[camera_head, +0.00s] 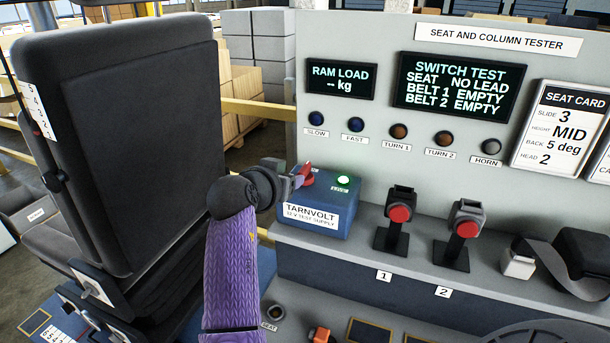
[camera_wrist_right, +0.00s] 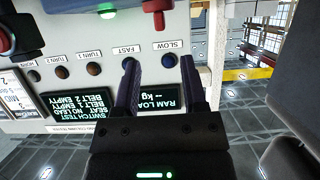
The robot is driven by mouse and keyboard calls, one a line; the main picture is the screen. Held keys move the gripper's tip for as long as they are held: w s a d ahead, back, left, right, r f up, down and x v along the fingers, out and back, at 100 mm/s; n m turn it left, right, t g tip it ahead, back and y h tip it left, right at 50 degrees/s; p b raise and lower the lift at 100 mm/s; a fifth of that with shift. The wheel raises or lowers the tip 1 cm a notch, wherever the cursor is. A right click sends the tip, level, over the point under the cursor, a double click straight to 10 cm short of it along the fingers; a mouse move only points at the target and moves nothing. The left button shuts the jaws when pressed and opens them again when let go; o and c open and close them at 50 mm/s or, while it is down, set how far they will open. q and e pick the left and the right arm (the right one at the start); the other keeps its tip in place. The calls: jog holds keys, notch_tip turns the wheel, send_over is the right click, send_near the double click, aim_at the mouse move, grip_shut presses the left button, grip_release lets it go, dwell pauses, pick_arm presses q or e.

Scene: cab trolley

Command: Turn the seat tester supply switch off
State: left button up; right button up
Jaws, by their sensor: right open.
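The blue Tarnvolt 12 V test supply box (camera_head: 345,213) stands on the grey bench ledge. Its green lamp (camera_head: 343,180) is lit. A red switch (camera_head: 307,174) sits on its top at the left, partly hidden by my right gripper (camera_head: 300,178). In the right wrist view, which is upside down, the red switch (camera_wrist_right: 156,6) is at the top edge, cut by the frame, beside the green lamp (camera_wrist_right: 107,13). My right gripper (camera_wrist_right: 158,60) is open and empty there, with the switch beyond its fingertips. I cannot tell whether they touch. My left gripper is out of view.
The tester panel (camera_head: 350,150) rises behind the box, with buttons and displays. Two red-buttoned buckle stands (camera_head: 400,214) are to the right on the ledge. A dark seat (camera_head: 130,150) fills the left. The near bench holds an orange control (camera_head: 319,335).

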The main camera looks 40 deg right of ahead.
aim_at(301, 172)
jog(key=b+x, duration=0.1)
jog(key=x, duration=0.8)
jog(key=shift+w, duration=0.1)
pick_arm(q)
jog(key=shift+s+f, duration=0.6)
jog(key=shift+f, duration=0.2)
pick_arm(e)
grip_shut()
